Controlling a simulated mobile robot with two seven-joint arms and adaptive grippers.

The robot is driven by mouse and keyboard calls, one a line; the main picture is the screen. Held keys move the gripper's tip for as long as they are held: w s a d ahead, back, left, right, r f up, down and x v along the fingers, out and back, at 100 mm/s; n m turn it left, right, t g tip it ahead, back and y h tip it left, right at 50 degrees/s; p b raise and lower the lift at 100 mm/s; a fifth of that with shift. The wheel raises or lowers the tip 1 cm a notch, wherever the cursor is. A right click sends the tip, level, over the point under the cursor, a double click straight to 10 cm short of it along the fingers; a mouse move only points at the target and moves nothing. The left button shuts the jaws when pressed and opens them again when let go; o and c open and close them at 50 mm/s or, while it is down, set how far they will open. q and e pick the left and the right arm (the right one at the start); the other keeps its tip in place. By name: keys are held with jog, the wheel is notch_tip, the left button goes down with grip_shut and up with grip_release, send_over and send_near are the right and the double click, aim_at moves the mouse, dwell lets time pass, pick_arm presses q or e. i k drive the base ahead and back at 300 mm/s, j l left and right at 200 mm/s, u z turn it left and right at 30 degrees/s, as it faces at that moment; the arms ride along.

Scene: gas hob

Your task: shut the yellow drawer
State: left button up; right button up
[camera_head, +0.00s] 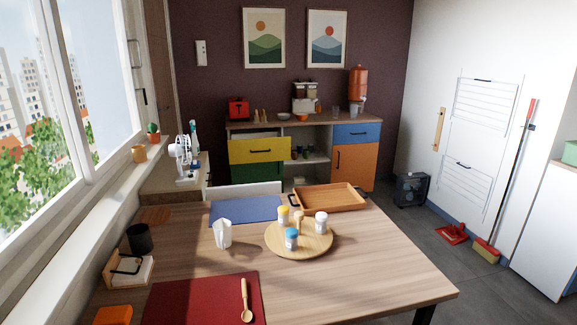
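The yellow drawer (245,152) is in the left part of the wooden-topped cabinet (300,124) against the far wall. Its front stands out from the cabinet and sits lower in the picture than the blue drawer front (357,132) on the right, so it looks pulled open. A strip of its inside shows above the front edge. A dark handle is at the middle of the yellow front. A green front (257,173) is below it, partly hidden by a white chair back. Neither of my grippers is in view.
A wooden table (375,245) fills the foreground, with a round board (275,245) of jars and a tray (333,197) on it. The white chair back (243,190) stands between table and cabinet. Grey floor (420,215) is open at right, beside a dark box (411,189).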

aim_at(254, 147)
jog(key=i+l+z, duration=0.35)
jog(key=l+z, duration=0.15)
jog(key=i+l+z, duration=0.2)
jog(key=z, duration=0.2)
jog(key=i+l+z, duration=0.35)
jog(key=i+z, duration=0.1)
jog(key=z, duration=0.3)
jog(key=i+l+z, duration=0.3)
jog(key=i, duration=0.3)
jog(key=i+z, duration=0.3)
jog(key=i, duration=0.3)
jog(key=i+u, duration=0.7)
jog(key=i+l+u, duration=0.15)
jog(key=i+u, duration=0.2)
jog(key=i+j+u, duration=0.1)
jog(key=i+u, duration=1)
jog(key=i+j+u, duration=0.1)
jog(key=i+u, duration=0.3)
jog(key=i, duration=0.2)
jog(key=i+l+u, duration=0.1)
jog(key=i+u, duration=0.25)
jog(key=i, duration=0.25)
jog(key=i+u, duration=0.15)
jog(key=i, duration=0.55)
jog(key=i+l+u, duration=0.15)
jog(key=i, duration=0.6)
